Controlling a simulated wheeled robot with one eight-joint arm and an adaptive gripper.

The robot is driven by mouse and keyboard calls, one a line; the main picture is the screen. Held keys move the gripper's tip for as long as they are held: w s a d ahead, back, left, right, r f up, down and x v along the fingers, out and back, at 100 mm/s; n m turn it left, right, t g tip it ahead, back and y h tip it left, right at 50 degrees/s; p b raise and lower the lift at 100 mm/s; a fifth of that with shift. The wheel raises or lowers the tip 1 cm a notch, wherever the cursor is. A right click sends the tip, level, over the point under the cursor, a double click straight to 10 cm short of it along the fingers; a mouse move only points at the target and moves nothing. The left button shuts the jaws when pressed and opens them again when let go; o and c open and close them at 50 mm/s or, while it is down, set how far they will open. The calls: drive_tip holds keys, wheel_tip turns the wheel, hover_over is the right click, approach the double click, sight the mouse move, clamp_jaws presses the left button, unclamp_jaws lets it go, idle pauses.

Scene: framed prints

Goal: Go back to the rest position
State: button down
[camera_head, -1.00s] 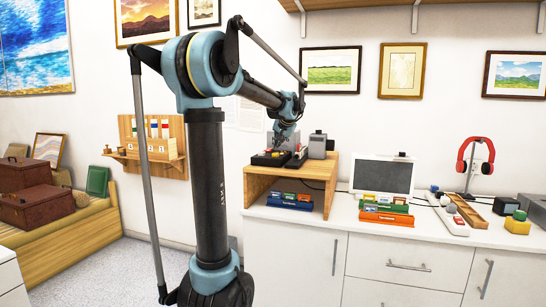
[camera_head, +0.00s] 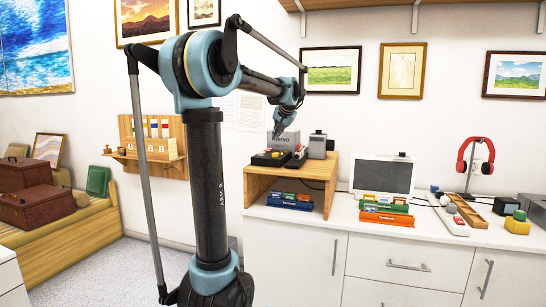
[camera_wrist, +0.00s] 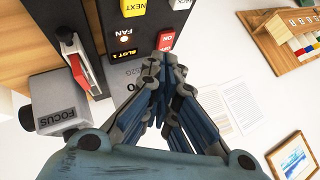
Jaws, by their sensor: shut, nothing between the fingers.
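My gripper (camera_head: 279,133) is shut and empty, in the air just above and in front of the grey projector-like device (camera_head: 284,140) on the wooden riser. In the wrist view my gripper (camera_wrist: 158,75) points toward a black control panel (camera_wrist: 130,42). The panel carries a red ON button (camera_wrist: 166,41), a yellow NEXT button (camera_wrist: 133,7), a lit lamp by the word FAN and a SLOT 1 label. My fingertips look close to the red button, but I cannot tell the gap. My arm stands bent, upper link upright, forearm reaching right.
The wooden riser (camera_head: 251,182) stands on the white counter (camera_head: 340,220). A grey FOCUS block (camera_wrist: 62,118) sits beside the panel. A wooden wall shelf (camera_head: 160,160) is at left.

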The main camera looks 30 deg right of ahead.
idle(0.5)
drive_tip(key=shift+w+a+f, duration=0.1)
drive_tip(key=shift+a+f, duration=0.05)
drive_tip(key=shift+a, duration=0.25)
drive_tip(key=s+a+f+n+g+y, duration=0.1)
drive_tip(key=s+a+f+n, duration=0.2)
drive_tip(key=a, duration=0.7)
drive_tip(key=s+a+f+n+g+y, duration=0.15)
drive_tip(key=a+f, duration=0.35)
drive_tip(key=a, duration=0.6)
drive_tip(key=s+a+f+n+g, duration=0.1)
drive_tip(key=s+a+f, duration=0.25)
drive_tip(key=a, duration=0.65)
drive_tip(key=s+a+f+n+g, duration=0.1)
drive_tip(key=s+a+f+n, duration=0.2)
drive_tip(key=s+a+f, duration=0.4)
drive_tip(key=s+a+f+n+g, duration=0.2)
drive_tip(key=s+a+f, duration=0.6)
drive_tip(key=s+f, duration=0.8)
drive_tip(key=shift+a+f+n, duration=0.15)
drive_tip(key=shift+f+n, duration=0.05)
drive_tip(key=shift+n, duration=0.55)
